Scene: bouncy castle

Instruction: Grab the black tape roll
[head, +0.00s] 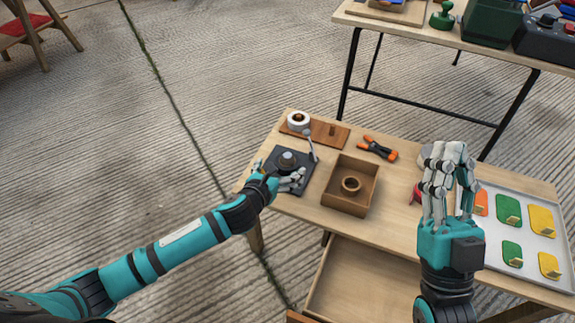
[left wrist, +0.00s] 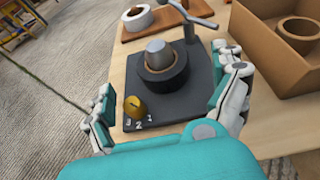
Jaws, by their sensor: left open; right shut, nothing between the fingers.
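The black tape roll (head: 287,163) sits around a silver post on a dark square stand (head: 303,184) at the table's left end. In the left wrist view the black tape roll (left wrist: 163,82) rings the base of the post, with the dark stand (left wrist: 182,108) beneath it. My left gripper (head: 280,174) is open and empty, its fingers spread on either side of the stand's near part. It also shows in the left wrist view (left wrist: 168,88), with the roll ahead between the fingers and apart from them. My right gripper (head: 450,158) is shut and empty, over the table's right part.
A white tape roll (head: 298,120) sits on a wooden board (head: 318,134) behind the stand. A box (head: 337,201) holding a brown roll (head: 351,184) stands right of it. Orange-black clamps (head: 378,149) and a tray (head: 531,189) lie farther right. An open drawer (head: 350,285) juts out in front.

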